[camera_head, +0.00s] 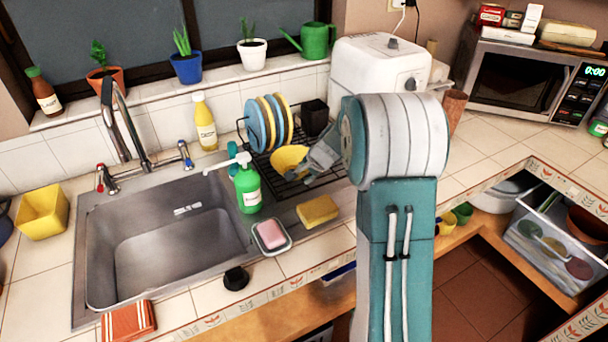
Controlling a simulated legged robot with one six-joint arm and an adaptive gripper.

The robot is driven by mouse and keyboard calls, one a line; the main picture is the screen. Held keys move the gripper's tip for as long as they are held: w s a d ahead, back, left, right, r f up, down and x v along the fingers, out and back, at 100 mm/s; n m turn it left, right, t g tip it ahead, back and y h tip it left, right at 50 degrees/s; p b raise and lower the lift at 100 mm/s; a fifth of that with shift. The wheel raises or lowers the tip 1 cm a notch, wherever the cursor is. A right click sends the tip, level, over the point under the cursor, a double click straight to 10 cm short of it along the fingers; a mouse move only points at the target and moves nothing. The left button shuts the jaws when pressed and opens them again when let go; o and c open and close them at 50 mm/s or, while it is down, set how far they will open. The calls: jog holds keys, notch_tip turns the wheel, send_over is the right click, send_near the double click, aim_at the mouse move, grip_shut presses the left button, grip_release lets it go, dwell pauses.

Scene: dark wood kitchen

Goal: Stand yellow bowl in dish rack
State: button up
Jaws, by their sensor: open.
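The yellow bowl (289,158) is at the front part of the black dish rack (288,183), tilted with its hollow side partly in view. Whether it rests on the wires or stands in a slot is hard to tell. Blue and yellow plates (267,122) stand upright in the rack behind it. My gripper (316,160) is at the bowl's right side, over the rack. Its fingertips are small and partly hidden by my arm. It is open, and I cannot tell whether it touches the bowl.
A green soap bottle (247,188) stands left of the rack, beside the sink (165,240). A yellow sponge (317,210) and a soap dish (271,237) lie in front. A black cup (314,117) and a white appliance (375,65) are behind.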

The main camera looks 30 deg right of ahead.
jog(key=v, duration=1.1)
jog(key=s+a+r+n, duration=0.4)
jog(key=s+a, duration=0.3)
jog(key=s+a+r+n, duration=0.4)
jog(key=s+a, duration=0.3)
jog(key=s+a+n+h, duration=0.1)
jog(key=s+a+n, duration=0.1)
jog(key=s, duration=0.4)
jog(key=s+a+f+n+h, duration=0.1)
jog(key=s+n, duration=0.3)
jog(key=s, duration=0.3)
jog(key=shift+a+g, duration=0.3)
jog(key=shift+a, duration=0.05)
